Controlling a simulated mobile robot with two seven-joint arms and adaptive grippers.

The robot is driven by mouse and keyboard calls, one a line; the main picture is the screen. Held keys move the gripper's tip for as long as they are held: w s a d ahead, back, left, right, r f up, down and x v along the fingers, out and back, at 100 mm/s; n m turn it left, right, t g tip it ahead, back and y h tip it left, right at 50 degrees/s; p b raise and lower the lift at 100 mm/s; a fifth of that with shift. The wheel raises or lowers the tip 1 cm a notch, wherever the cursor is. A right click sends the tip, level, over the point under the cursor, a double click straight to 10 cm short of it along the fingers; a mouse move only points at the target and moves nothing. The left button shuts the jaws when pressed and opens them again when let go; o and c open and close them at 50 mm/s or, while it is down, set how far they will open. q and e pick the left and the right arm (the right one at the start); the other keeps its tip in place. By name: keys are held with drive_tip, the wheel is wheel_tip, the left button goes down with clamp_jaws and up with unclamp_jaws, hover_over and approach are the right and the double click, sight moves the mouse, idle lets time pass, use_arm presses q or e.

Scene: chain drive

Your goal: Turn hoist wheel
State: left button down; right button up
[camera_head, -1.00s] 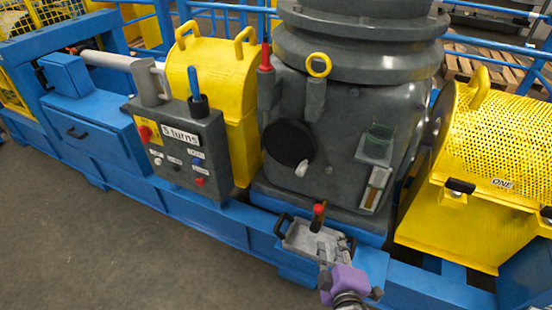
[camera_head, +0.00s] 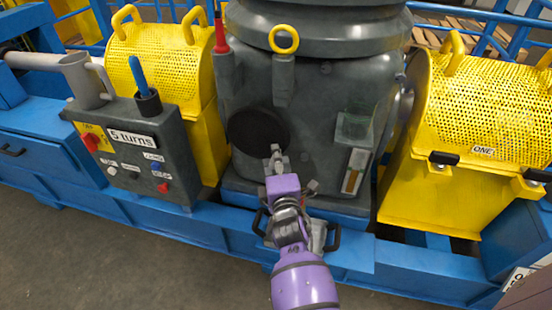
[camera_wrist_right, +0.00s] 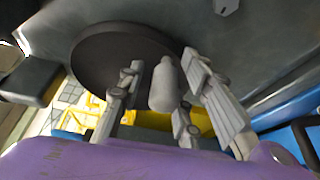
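The hoist wheel, a black disc (camera_head: 258,130), is on the front face of the dark grey gearbox housing (camera_head: 315,110). It also shows in the right wrist view (camera_wrist_right: 110,55). Its pale handle knob (camera_wrist_right: 163,84) sticks out from the disc towards my right gripper. My right gripper (camera_head: 277,158) is at the disc's lower right edge. In the right wrist view its fingers (camera_wrist_right: 165,100) stand apart on both sides of the knob, with a visible gap on the left. Contact on the right side is unclear. My left gripper is in neither current view.
A control box (camera_head: 135,145) labelled "5 turns" stands to the left. Yellow perforated guards (camera_head: 165,65) flank the housing, with another on the right (camera_head: 490,95). A small tray (camera_head: 322,235) is partly hidden beneath my right arm. The blue frame (camera_head: 215,235) runs along the front.

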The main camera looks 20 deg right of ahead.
drive_tip(key=shift+w, duration=0.1)
clamp_jaws()
idle(0.3)
drive_tip(key=shift+d, duration=0.1)
